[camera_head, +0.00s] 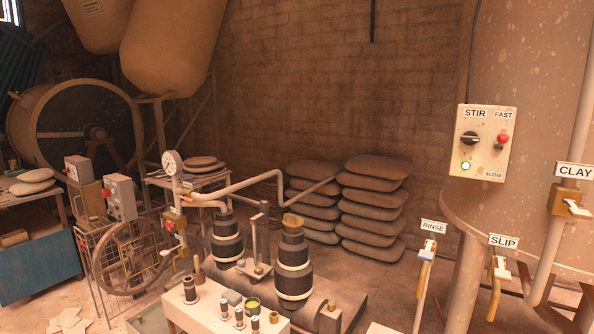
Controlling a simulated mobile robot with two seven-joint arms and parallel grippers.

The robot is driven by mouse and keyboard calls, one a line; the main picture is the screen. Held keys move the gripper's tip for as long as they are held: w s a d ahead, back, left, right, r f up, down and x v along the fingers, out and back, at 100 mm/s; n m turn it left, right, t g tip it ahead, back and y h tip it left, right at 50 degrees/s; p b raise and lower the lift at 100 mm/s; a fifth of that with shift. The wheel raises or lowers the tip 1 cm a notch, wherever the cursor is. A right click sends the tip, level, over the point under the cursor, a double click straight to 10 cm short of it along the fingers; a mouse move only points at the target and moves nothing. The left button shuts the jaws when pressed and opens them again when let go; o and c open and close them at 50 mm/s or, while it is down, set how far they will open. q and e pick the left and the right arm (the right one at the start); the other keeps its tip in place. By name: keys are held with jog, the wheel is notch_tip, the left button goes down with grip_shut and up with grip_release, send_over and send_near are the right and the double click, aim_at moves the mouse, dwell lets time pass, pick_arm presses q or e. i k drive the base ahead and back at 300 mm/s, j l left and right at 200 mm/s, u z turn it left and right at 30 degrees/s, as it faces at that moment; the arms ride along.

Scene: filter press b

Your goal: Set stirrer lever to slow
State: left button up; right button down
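The stirrer control box (484,142) is a cream panel on the large tank at the right, labelled STIR, FAST and SLOW. Its lever with a red knob (503,138) sits at the right side of the panel, up near the FAST label (504,115). The SLOW label (493,174) is at the lower right of the panel. A black rotary knob (469,138) is at the left under STIR, with a lit greenish lamp (466,165) below it. Neither of my grippers shows in the head view.
Valves labelled RINSE (433,227), SLIP (503,241) and CLAY (575,171) stand below and right of the box. Two pumps (293,265) with a gauge (172,163) and pipes are left of centre. Stacked sacks (372,208) lie by the brick wall.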

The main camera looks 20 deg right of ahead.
aim_at(502, 139)
jog(key=l+z, duration=0.15)
jog(key=z, duration=1.65)
